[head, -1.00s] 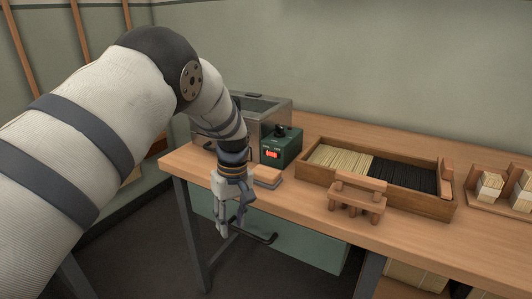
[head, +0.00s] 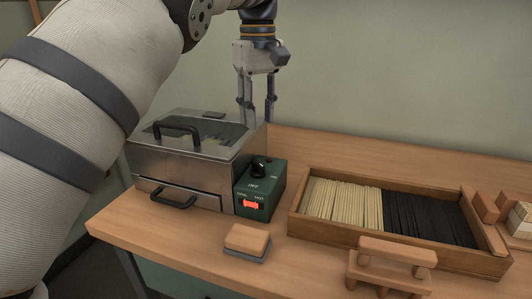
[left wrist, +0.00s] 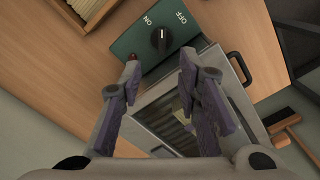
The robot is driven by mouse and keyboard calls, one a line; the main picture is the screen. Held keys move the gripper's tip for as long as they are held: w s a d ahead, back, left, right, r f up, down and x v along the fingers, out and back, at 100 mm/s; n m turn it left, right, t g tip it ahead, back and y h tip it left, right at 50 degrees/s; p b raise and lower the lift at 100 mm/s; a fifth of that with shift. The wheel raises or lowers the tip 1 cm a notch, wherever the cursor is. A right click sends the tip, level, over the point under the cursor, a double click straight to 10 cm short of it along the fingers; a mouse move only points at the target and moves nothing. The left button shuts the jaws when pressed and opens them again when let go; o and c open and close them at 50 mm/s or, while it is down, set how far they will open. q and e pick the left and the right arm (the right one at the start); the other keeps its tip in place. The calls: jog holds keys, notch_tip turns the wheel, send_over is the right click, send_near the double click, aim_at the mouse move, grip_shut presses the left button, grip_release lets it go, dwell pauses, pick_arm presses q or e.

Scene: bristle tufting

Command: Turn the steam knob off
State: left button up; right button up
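The steam knob (head: 259,165) is a black dial on top of a dark green control box (head: 277,185). In the left wrist view, the knob (left wrist: 162,39) carries a white line, with OFF and ON printed beside it. I cannot tell surely which word the line marks. My left gripper (head: 257,117) points down, raised above the steam box and control box. In the left wrist view, its two fingers (left wrist: 160,66) are spread with nothing between them, and the knob shows beyond their tips, apart from them. My right gripper is in neither view.
The metal steam box (head: 172,170) with lid and front handles adjoins the control box. An orange-red lit switch (head: 252,204) is on its front. A tray (head: 405,258) of pale and black bristles lies right. A wooden block (head: 247,238) and small stand (head: 395,252) are in front.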

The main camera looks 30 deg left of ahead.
aim_at(259, 163)
pick_arm(q)
jog(key=f+p, duration=0.1)
jog(key=f, duration=1)
jog(key=shift+s+f, duration=0.1)
jog(key=shift+s, duration=0.1)
jog(key=shift+c, duration=0.2)
grip_shut()
